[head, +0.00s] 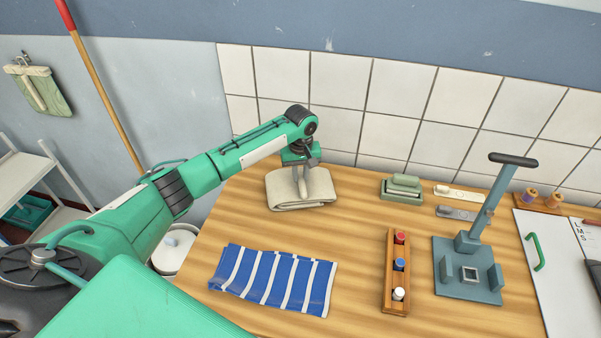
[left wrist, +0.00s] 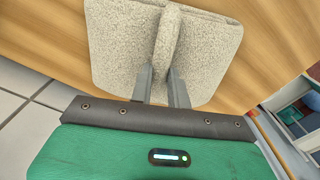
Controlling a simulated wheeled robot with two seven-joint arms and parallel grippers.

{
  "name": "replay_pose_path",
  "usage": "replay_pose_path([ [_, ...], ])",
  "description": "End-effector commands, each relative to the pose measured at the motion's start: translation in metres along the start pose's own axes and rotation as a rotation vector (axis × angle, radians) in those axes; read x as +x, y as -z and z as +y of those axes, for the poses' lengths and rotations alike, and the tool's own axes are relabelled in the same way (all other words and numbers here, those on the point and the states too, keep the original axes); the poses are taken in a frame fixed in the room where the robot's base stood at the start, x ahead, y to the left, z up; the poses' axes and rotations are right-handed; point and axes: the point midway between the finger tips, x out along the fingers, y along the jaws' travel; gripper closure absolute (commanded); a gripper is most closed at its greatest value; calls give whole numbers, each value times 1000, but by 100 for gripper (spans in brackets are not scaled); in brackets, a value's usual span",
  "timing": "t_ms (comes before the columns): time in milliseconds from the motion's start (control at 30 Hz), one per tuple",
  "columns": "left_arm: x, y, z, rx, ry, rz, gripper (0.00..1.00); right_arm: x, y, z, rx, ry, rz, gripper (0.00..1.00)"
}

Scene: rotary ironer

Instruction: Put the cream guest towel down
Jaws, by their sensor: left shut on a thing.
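The cream guest towel (head: 285,190) is a folded pad at the back left of the wooden table, by the tiled wall. In the left wrist view the towel (left wrist: 115,45) lies against the wood, with a ridge pinched up in its middle. My left gripper (head: 303,184) points down at the towel. In the left wrist view its two fingers (left wrist: 162,82) are shut on that ridge. The towel looks to be on or very close to the tabletop; a small gap beneath it cannot be told. My right gripper is in neither view.
A blue and white striped cloth (head: 272,279) lies at the front of the table (head: 350,240). To the right are a wooden rack (head: 395,290) with coloured spools, a grey-blue press stand (head: 468,280) and a green block (head: 402,187). Bare wood lies between towel and striped cloth.

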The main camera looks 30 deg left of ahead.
Motion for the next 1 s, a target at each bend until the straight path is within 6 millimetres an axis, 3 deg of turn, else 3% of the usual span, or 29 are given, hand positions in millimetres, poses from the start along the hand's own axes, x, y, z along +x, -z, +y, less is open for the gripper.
replay_pose_path([
  [67,2,0,0,0,0,-1,100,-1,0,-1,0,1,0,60],
  [100,2,0,0,0,0,-1,75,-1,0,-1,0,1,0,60],
  [200,2,0,0,0,0,-1,61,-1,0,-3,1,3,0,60],
  [567,-5,0,0,0,-1,1,61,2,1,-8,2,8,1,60],
  [1000,-89,1,1,1,-3,2,61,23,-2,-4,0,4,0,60],
])
